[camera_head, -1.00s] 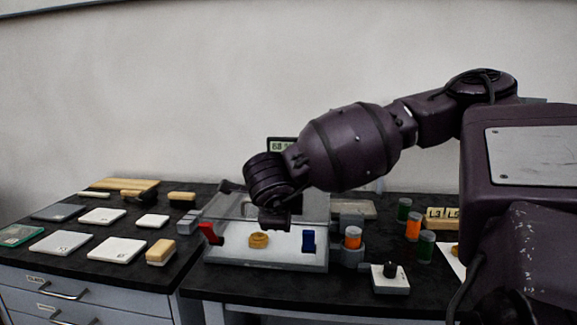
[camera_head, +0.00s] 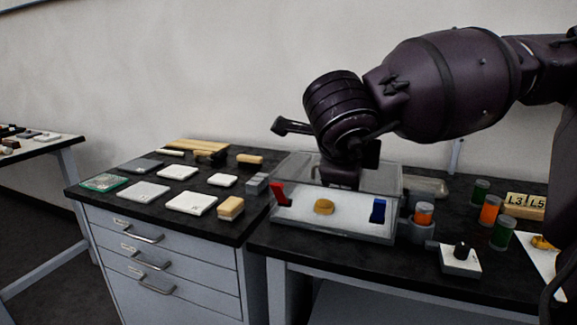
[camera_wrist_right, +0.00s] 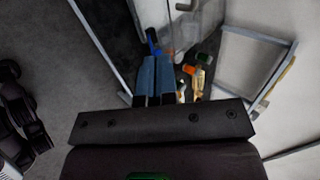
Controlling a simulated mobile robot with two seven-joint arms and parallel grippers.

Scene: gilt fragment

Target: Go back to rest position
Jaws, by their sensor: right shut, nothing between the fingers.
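My right arm comes in from the right in the head view, bent over the bench. Its wrist end (camera_head: 340,175) is above and in front of the clear case (camera_head: 390,237), and its fingers cannot be made out there. In the right wrist view my right gripper (camera_wrist_right: 155,75) shows two blue-grey fingers side by side, shut with nothing between them. A small gold piece (camera_head: 324,206) lies on the white floor of the clear case, between a red part (camera_head: 279,195) and a blue part (camera_head: 378,211). My left gripper is in neither view.
Flat pads and blocks lie on the left drawer bench (camera_head: 130,190). Right of the case stand several orange and green jars (camera_head: 490,209), a small white box with a black knob (camera_head: 461,260) and label blocks (camera_head: 525,201). Another table (camera_head: 60,147) is at far left.

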